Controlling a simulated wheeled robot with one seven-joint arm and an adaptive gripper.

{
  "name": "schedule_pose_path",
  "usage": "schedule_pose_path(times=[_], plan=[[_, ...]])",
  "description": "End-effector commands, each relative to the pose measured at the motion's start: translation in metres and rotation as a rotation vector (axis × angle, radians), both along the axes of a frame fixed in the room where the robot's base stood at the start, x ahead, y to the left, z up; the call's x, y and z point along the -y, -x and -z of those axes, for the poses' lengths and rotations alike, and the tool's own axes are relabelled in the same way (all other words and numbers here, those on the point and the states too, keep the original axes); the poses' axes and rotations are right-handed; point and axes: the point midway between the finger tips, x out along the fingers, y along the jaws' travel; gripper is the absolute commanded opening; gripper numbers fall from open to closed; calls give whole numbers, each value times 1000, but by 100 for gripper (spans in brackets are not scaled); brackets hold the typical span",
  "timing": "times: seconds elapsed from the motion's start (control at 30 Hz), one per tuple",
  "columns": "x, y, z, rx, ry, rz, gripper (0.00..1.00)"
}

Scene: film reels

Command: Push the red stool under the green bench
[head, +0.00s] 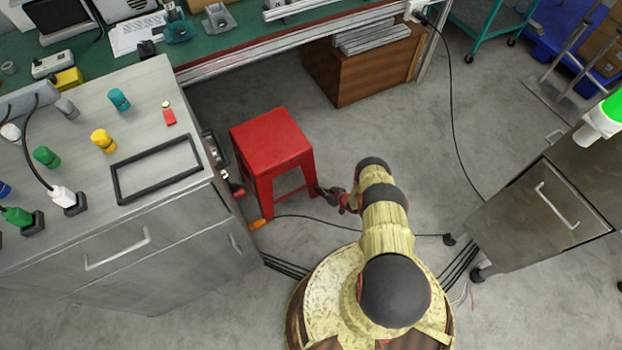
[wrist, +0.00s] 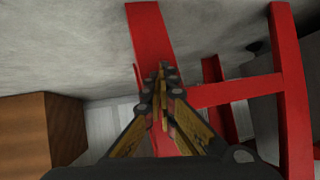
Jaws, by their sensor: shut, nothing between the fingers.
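The red stool (head: 272,142) stands upright on the floor in the head view, in front of the green bench (head: 240,30) and beside the grey cabinet. My gripper (head: 322,191) is shut and empty, low at the stool's right front leg. In the wrist view my gripper (wrist: 162,75) points at a red stool leg (wrist: 150,30), very close to it; I cannot tell whether they touch. Other stool legs and a crossbar (wrist: 240,90) show to the right. The stool's seat is out of the wrist view.
A grey cabinet (head: 150,240) stands close on the stool's left. A brown wooden box (head: 340,85) sits under the bench at the right and shows in the wrist view (wrist: 40,130). A black cable (head: 330,222) crosses the floor.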

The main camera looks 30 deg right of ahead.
Motion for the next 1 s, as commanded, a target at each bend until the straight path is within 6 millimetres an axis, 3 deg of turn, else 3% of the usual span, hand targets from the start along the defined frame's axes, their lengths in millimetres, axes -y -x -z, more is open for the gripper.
schedule_pose_path(times=[0.77,1.0], plan=[[-3,-51,-1,4,1,-2,0],[-2,-39,-5,0,0,0,0]])
